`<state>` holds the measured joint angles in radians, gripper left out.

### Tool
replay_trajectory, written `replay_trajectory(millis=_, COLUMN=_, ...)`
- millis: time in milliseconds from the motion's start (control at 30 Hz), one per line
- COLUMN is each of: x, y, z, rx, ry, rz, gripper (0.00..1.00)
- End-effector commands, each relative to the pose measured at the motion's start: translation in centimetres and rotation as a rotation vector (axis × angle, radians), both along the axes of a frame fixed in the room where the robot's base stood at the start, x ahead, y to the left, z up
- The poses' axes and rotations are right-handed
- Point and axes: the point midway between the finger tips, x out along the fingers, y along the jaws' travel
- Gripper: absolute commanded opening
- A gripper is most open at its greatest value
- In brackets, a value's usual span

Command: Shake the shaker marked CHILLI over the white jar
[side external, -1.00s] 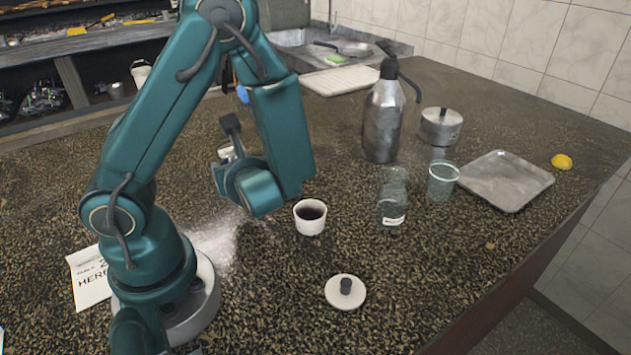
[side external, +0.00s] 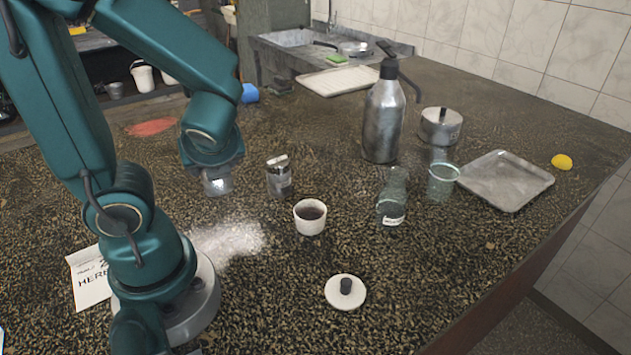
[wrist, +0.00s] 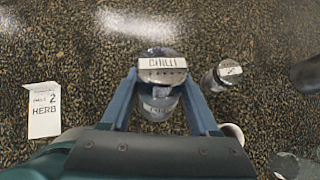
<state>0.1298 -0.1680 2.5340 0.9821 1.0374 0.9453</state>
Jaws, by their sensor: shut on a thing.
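The shaker marked CHILLI (wrist: 162,68) is upright between my gripper's fingers (wrist: 165,100) in the wrist view, its label readable on the lid. In the side view my gripper (side external: 214,172) points down, shut on this shaker (side external: 217,186), left of the white jar. I cannot tell whether the shaker touches the counter. The white jar (side external: 310,226) stands open on the counter with dark contents. In the wrist view only part of the jar's rim (wrist: 235,130) shows beside my gripper.
A white lid (side external: 338,301) lies in front. A glass bottle (side external: 391,205), a clear cup (side external: 441,185) and a metal flask (side external: 382,125) stand to the right. White powder (side external: 230,240) and red powder (side external: 152,127) lie on the counter.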

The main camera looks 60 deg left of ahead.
Motion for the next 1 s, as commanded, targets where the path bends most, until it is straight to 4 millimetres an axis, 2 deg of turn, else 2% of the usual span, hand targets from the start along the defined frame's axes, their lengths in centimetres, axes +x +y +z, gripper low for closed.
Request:
replay_trajectory(millis=100, x=-1.6, y=-1.9, z=-0.5, rx=-0.135, ry=0.009, rz=0.014, gripper=0.21)
replay_trajectory(millis=267, x=-2.6, y=-6.1, z=-0.9, rx=-0.343, ry=0.061, rz=-0.031, gripper=0.21)
replay_trajectory(millis=400, x=-2.5, y=-9.8, z=-1.5, rx=-0.522, ry=0.123, rz=-0.113, gripper=0.21)
replay_trajectory(millis=533, x=-1.8, y=-12.3, z=-2.0, rx=-0.666, ry=0.171, rz=-0.182, gripper=0.21)
replay_trajectory(millis=633, x=-0.2, y=-14.1, z=-1.8, rx=-0.771, ry=0.215, rz=-0.228, gripper=0.21)
replay_trajectory(millis=800, x=3.0, y=-16.1, z=-0.8, rx=-0.92, ry=0.276, rz=-0.258, gripper=0.21)
replay_trajectory(millis=1000, x=7.4, y=-16.7, z=1.0, rx=-1.095, ry=0.312, rz=-0.229, gripper=0.21)
